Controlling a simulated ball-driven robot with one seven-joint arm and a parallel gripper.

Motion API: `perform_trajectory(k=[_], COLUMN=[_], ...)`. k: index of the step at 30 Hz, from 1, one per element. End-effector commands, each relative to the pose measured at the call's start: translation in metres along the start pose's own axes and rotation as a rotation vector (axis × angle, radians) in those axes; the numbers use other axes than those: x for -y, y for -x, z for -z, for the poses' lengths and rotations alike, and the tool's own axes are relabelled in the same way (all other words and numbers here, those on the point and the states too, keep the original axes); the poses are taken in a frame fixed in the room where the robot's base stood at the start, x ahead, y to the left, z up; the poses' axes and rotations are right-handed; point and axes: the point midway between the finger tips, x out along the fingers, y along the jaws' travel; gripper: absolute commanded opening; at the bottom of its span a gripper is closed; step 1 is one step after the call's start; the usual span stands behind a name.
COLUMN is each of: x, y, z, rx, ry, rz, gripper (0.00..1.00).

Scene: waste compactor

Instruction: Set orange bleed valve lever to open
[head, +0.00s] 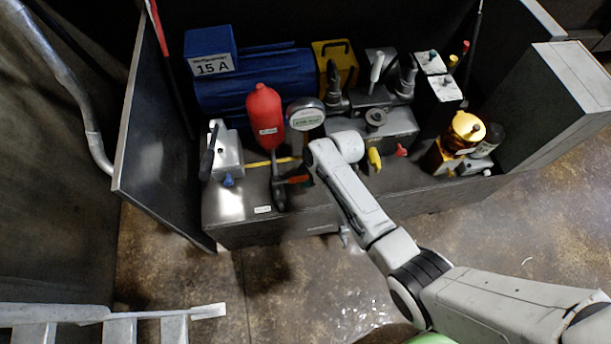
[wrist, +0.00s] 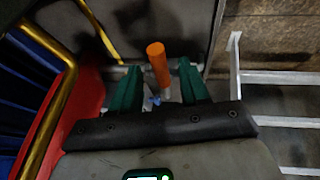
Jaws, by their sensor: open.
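The orange bleed valve lever (wrist: 157,62) stands out between the two green fingertips of my gripper (wrist: 158,82) in the wrist view. The fingers are open, one on each side of the lever, with a visible gap on both sides. Whether they touch it lower down is hidden. In the head view the orange lever (head: 298,179) shows as a small patch at the front of the bench, below the red cylinder (head: 265,117). My arm reaches in from the lower right, and its end is beside the lever. The valve body under the lever is mostly hidden.
The red cylinder also shows close on the left in the wrist view (wrist: 87,105). A round gauge (head: 306,114) and a blue motor (head: 255,80) stand behind. A grey block with a blue knob (head: 228,180) is to the left. Side panels (head: 160,140) flank the bench.

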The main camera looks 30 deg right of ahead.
Motion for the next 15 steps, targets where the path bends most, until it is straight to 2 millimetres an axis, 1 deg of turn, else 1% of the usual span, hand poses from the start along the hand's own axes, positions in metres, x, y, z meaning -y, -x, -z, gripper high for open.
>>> perform_trajectory(k=[1, 4, 12, 15], x=[-0.0002, -0.0005, -0.0003, -0.0002], y=[-0.0043, -0.0077, -0.0085, -0.0085], z=[-0.0002, 0.0001, 0.0001, 0.0001], rx=[0.0, 0.0, 0.0, 0.0], ry=[0.0, 0.0, 0.0, 0.0], rz=[0.0, 0.0, -0.001, -0.001], gripper=[0.45, 0.45, 0.45, 0.37])
